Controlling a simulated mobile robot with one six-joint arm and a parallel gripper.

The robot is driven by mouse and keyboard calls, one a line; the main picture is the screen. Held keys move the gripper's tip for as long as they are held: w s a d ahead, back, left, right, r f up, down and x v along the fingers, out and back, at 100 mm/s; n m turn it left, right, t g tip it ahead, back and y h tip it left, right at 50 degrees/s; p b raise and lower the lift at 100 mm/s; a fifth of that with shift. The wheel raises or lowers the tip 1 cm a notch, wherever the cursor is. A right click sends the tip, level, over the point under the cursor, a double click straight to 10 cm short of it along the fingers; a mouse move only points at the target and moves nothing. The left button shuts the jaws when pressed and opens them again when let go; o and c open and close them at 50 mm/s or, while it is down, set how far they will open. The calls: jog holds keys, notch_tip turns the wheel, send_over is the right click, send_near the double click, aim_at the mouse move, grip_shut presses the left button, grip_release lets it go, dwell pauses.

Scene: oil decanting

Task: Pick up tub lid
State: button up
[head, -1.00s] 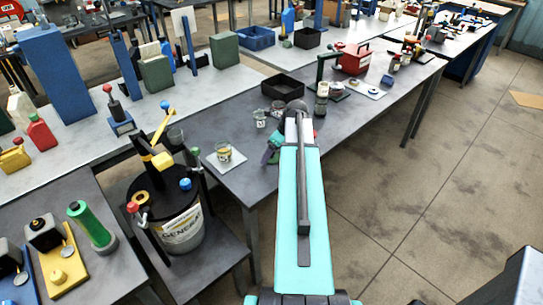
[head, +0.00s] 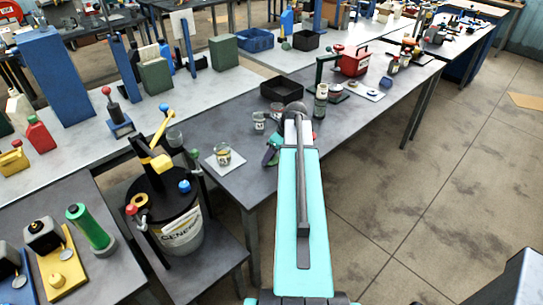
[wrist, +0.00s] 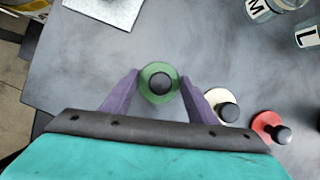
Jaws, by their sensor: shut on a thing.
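A round green lid with a black knob (wrist: 151,87) sits between the two purple fingers of my gripper (wrist: 161,78) in the wrist view. The fingers are shut on it, one on each side. A cream lid with a black knob (wrist: 217,99) lies just to the right. A red lid with a black knob (wrist: 264,121) lies farther right. Whether the green lid is clear of the table cannot be told. In the head view my gripper (head: 271,152) is over the near end of the grey table, mostly hidden by my arm, and the lids cannot be made out.
Glass tubs marked M (wrist: 258,9) and L (wrist: 308,36) stand at upper right in the wrist view. A jar (head: 223,155) stands on a white plate (head: 237,163) left of my gripper. A black bin (head: 282,90) stands behind. A large drum (head: 180,235) stands at lower left.

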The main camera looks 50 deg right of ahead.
jog(key=shift+r, duration=0.1)
jog(key=shift+r+b, duration=0.85)
jog(key=shift+r, duration=0.8)
jog(key=s+a+r+b, duration=0.1)
jog(key=s+a+b, duration=0.2)
jog(key=s+b, duration=0.5)
jog(key=shift+s+a+r+b, duration=0.2)
jog(key=shift+s+b, duration=0.1)
jog(key=shift+s, duration=3.45)
jog(key=shift+s, duration=0.1)
